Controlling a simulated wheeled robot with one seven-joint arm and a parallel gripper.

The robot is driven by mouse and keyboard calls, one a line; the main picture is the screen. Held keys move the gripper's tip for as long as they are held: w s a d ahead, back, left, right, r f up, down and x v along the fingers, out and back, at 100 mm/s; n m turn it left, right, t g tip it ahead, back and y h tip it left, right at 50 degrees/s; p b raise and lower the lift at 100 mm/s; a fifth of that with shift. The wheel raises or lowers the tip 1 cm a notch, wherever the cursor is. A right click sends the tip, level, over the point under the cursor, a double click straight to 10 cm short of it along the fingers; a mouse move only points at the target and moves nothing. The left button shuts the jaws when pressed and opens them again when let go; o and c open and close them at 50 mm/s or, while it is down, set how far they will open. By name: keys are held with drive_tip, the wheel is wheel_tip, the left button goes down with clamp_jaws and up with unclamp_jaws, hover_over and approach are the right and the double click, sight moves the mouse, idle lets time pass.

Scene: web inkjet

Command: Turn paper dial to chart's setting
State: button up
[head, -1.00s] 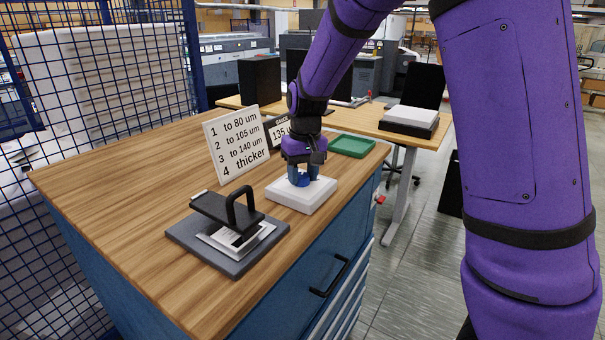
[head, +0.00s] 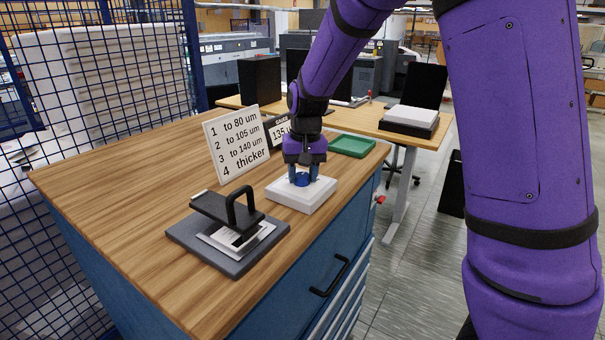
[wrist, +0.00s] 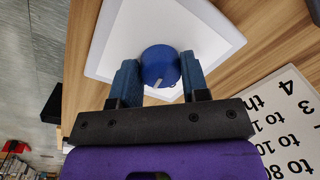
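The blue dial (head: 301,181) sits on a white block (head: 290,195); in the wrist view the dial (wrist: 160,65) carries a pale pointer line on the side nearest my gripper. My gripper (head: 303,174) points down over the block, its blue fingers on opposite sides of the dial. In the wrist view the fingers of my gripper (wrist: 160,76) look in contact with both sides. The white chart (head: 237,143) reads 1 to 80 um, 2 to 105 um, 3 to 140 um, 4 thicker. A dark-framed sign (head: 278,134) shows 135 and is partly hidden by my arm. Scale marks by the dial are not readable.
A grey-based device with a black handle (head: 240,205) stands left of the block with printed paper (head: 240,240) on it. A green tray (head: 352,146) lies behind the block on the wooden top (head: 120,180). A blue mesh fence (head: 100,70) stands at the left.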

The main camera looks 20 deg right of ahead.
sight(305, 175)
drive_tip(key=o, duration=0.4)
drive_tip(key=shift+r, duration=0.1)
drive_tip(key=r, duration=0.9)
drive_tip(key=shift+d, duration=0.3)
drive_tip(key=shift+r, duration=0.85)
drive_tip(key=s+d+r+n+t, duration=0.1)
drive_tip(key=s+d+r, duration=0.15)
drive_tip(key=s, duration=0.45)
drive_tip(key=s+d+r+t, duration=0.1)
drive_tip(key=s+d+r, duration=0.1)
drive_tip(key=s+r, duration=0.35)
drive_tip(key=s+f+t, duration=0.1)
drive_tip(key=s, duration=0.7)
drive_tip(key=s+d+f+n+t, duration=0.1)
drive_tip(key=s+f+t, duration=0.1)
drive_tip(key=s, duration=0.6)
drive_tip(key=shift+s+d+h, duration=0.3)
drive_tip(key=shift+s+h, duration=0.05)
drive_tip(key=shift+h, duration=0.05)
